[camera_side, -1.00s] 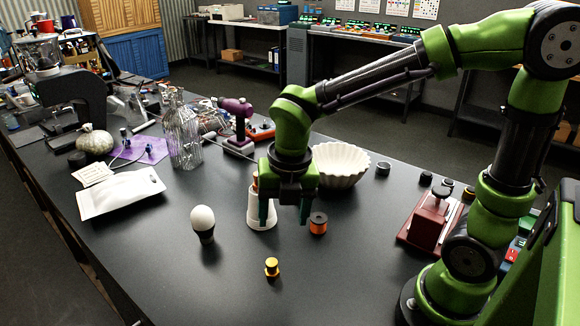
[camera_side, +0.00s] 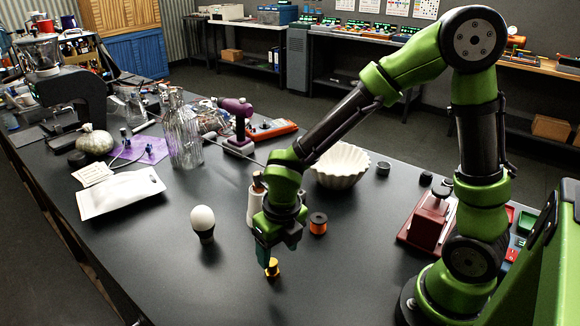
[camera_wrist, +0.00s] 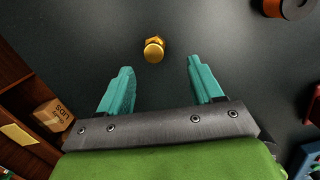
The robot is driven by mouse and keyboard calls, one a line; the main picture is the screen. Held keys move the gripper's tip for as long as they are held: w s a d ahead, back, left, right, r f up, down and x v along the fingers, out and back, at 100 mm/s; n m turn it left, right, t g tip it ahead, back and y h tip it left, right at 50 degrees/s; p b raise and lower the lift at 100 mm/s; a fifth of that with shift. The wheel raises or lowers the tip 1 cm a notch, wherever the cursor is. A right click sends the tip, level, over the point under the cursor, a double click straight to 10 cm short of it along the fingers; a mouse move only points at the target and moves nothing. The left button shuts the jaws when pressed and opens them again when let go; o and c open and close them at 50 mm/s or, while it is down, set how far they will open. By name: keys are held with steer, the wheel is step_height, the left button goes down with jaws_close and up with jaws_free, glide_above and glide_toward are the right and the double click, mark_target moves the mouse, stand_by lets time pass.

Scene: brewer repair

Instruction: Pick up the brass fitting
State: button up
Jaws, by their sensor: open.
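The brass fitting (camera_side: 272,268) stands upright on the black table near its front. In the wrist view the fitting (camera_wrist: 154,50) shows its round gold top and lies just beyond the fingertips, nearer the left finger. My gripper (camera_side: 270,258) is just above and beside the fitting in the side view, pointing down, with its fingers partly hidden. In the wrist view my gripper (camera_wrist: 158,66) has its two teal fingers wide apart, with nothing between them.
The table front around the fitting is clear.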

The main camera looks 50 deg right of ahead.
mark_target(272, 262)
steer(key=shift+w+a+f, duration=0.1)
steer(key=shift+w+f, duration=0.15)
steer(key=shift+f, duration=0.7)
steer(key=shift+w+a+f, duration=0.1)
steer(key=shift+w+f, duration=0.2)
steer(key=shift+f, duration=0.65)
steer(key=shift+w+f, duration=0.25)
steer(key=shift+f, duration=0.7)
steer(key=shift+c, duration=0.4)
